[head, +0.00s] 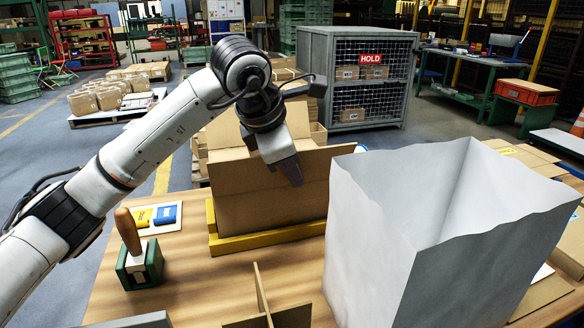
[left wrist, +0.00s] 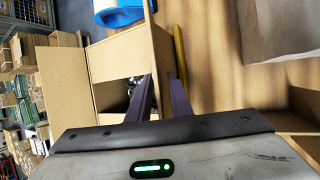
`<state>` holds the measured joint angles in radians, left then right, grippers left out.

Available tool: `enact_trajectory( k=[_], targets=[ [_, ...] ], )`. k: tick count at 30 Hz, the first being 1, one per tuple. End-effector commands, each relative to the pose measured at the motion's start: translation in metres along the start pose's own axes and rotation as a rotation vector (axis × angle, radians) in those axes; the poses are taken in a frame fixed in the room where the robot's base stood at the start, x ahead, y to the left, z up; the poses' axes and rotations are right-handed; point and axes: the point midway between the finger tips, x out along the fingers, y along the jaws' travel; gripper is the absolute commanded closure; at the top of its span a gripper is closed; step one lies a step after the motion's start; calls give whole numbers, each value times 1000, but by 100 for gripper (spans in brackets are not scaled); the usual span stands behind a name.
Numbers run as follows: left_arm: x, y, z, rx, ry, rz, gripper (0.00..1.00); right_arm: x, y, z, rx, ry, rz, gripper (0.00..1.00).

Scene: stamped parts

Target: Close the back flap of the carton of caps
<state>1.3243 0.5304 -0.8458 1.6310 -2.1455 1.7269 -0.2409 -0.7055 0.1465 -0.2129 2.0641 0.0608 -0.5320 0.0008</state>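The open brown cardboard carton (head: 250,205) stands on the table in a yellow frame (head: 265,242). Its near panel is upright, and lighter flaps (head: 226,130) stand up behind it. I cannot tell for certain which one is the back flap. My left gripper (head: 291,172) is over the carton, its fingers pointing down and overlapping the near panel in the head view. In the left wrist view its two dark fingers (left wrist: 161,75) are apart with cardboard behind the gap; contact is unclear. The carton's dark inside (left wrist: 118,90) partly shows there; the caps are not clear. My right gripper is out of view.
A tall pale open-topped bin (head: 400,225) stands close to the carton's right. Cardboard dividers (head: 262,300) are in front. Bare table lies between.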

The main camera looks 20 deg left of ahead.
Motion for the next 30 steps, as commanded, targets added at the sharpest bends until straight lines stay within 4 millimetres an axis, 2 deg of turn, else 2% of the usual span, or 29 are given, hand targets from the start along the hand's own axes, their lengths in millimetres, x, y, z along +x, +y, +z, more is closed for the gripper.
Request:
enact_trajectory(
  k=[1, 3, 30],
  targets=[
    [0, 0, 0, 0, 0, 0, 91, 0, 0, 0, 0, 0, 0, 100],
    [0, 0, 0, 0, 0, 0, 100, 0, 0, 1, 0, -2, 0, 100],
    [0, 0, 0, 0, 1, -2, 100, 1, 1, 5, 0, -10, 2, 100]
  ],
)
